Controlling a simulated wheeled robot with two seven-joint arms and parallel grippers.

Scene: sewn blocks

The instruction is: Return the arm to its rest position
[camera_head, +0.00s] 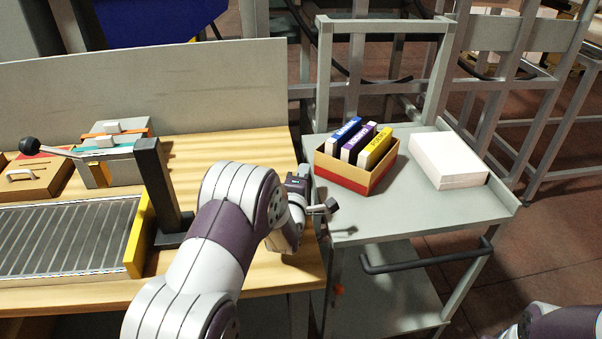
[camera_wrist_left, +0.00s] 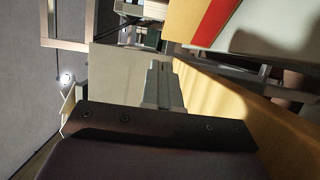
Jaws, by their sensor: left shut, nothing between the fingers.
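My left arm reaches in from the bottom of the head view, across the wooden table. Its gripper (camera_head: 326,208) is over the gap between the table's right edge and the grey cart, at the near left of the open box. In the left wrist view the gripper fingers (camera_wrist_left: 161,82) are together with nothing between them. At the bottom right of the head view part of my right arm shows, but its gripper is out of the picture.
On the wooden table (camera_head: 240,150) are a roller conveyor (camera_head: 65,237), a dark post (camera_head: 160,185) and a lever device (camera_head: 108,160).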

